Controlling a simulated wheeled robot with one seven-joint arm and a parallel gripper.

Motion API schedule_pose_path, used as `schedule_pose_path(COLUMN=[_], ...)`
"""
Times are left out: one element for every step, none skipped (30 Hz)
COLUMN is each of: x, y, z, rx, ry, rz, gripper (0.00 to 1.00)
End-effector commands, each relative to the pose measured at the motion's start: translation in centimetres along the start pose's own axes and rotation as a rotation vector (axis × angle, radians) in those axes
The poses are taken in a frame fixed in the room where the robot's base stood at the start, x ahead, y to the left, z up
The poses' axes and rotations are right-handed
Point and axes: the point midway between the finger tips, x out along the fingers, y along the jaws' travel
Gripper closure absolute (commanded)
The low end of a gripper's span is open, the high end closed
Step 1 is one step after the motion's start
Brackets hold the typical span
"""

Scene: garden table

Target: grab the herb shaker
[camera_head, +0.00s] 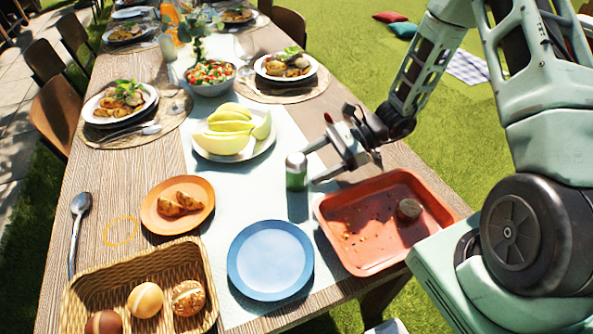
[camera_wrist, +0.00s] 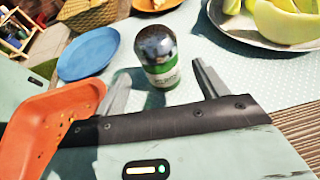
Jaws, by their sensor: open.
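The herb shaker (camera_head: 296,171) is a small upright cylinder with a silver top and a green body. It stands on the light table runner, between the blue plate and the plate of melon slices. In the wrist view the herb shaker (camera_wrist: 158,58) shows a dark metallic lid and a green label. My gripper (camera_head: 308,166) is open beside it, coming from the right. In the wrist view my gripper (camera_wrist: 160,80) has one finger on each side of the shaker's lower part, with visible gaps.
An orange-red tray (camera_head: 330,236) lies right of the shaker, close under my arm. A blue plate (camera_head: 270,260) is in front, and a melon plate (camera_head: 205,150) is behind left. An orange plate (camera_head: 160,222) and a bread basket (camera_head: 85,285) stand further left.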

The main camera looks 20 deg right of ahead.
Motion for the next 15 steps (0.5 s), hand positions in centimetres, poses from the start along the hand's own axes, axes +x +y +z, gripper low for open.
schedule_pose_path(x=[0.2, 0.4, 0.8, 1.2, 1.6, 2.2, 2.7, 3.2, 3.7, 4.1, 4.5, 4.8, 5.0, 5.2, 5.3], y=[0.0, 0.0, 0.0, 0.0, 0.0, 0.0, 0.0, 0.0, -0.1, -0.1, -0.1, -0.1, -0.1, -0.1, -0.1], z=[0.0, 0.0, 0.1, 0.1, 0.2, 0.2, 0.2, 0.3, 0.2, 0.2, 0.2, 0.2, 0.2, 0.2, 0.2], rx=[0.001, 0.000, 0.000, 0.000, 0.000, 0.000, 0.001, 0.000, 0.000, 0.000, 0.000, 0.000, 0.000, -0.001, -0.001], ry=[0.000, -0.001, -0.001, -0.001, -0.001, 0.000, 0.000, 0.000, 0.000, -0.001, 0.000, 0.000, 0.000, 0.000, 0.001], rz=[0.001, 0.001, 0.003, 0.003, 0.004, 0.005, 0.004, 0.005, 0.003, 0.003, 0.003, 0.002, 0.002, 0.002, 0.001], gripper=[0.28, 0.28, 0.28, 0.28, 0.28, 0.28, 0.28, 0.28, 0.28, 0.28, 0.28, 0.28, 0.28, 0.28, 0.28])
